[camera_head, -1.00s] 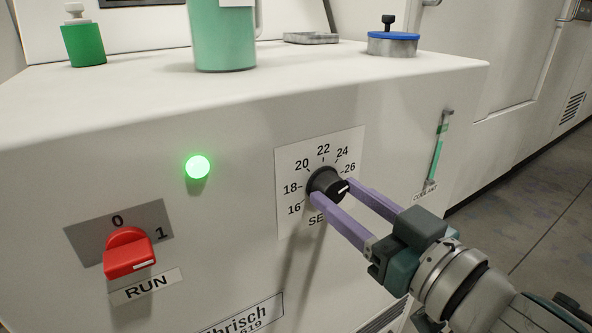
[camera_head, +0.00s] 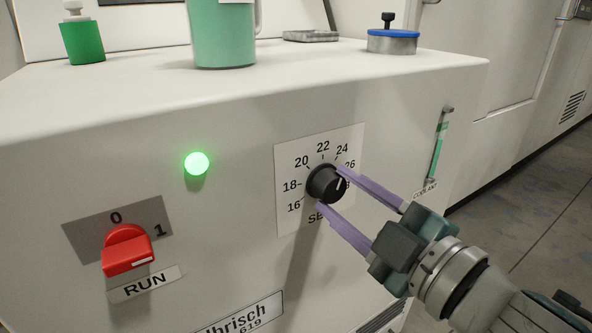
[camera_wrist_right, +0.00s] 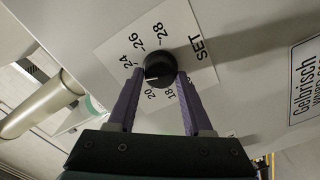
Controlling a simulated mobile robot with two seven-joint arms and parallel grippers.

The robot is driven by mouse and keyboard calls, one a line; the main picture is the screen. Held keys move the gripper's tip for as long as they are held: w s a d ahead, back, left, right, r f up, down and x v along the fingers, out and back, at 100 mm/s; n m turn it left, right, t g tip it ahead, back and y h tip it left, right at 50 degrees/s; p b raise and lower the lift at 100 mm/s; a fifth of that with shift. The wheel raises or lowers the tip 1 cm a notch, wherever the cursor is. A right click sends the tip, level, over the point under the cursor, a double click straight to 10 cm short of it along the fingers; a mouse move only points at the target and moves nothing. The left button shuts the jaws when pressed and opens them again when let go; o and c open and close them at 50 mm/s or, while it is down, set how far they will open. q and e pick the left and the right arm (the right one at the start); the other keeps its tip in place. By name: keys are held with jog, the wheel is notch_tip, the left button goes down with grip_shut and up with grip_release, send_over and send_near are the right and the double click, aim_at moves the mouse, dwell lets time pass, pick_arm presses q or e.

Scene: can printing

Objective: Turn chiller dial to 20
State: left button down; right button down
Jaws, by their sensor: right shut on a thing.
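The chiller dial (camera_head: 326,184) is a round black knob with a white mark, on a white label numbered from 16 upward on the front of the chiller (camera_head: 235,125). My right gripper (camera_head: 330,186) is shut on the dial, one purple finger at its upper right and one at its lower left. The wrist view also shows the dial (camera_wrist_right: 159,68) between the fingertips of my right gripper (camera_wrist_right: 160,75). The right upper finger partly covers the high numbers. My left gripper is out of view.
A red RUN switch (camera_head: 126,250) and a lit green lamp (camera_head: 197,163) are left of the dial. A coolant gauge (camera_head: 437,150) is to the right. A green jug (camera_head: 222,35), a green bottle (camera_head: 83,41) and a blue-rimmed round container (camera_head: 392,41) stand on top.

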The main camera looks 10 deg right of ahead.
jog(key=n+b, duration=0.1)
jog(key=n, duration=0.5)
jog(key=shift+f, duration=0.1)
jog(key=n+b, duration=0.1)
jog(key=n, duration=0.2)
jog(key=shift+n, duration=1.3)
jog(key=shift+c, duration=1.5)
grip_release()
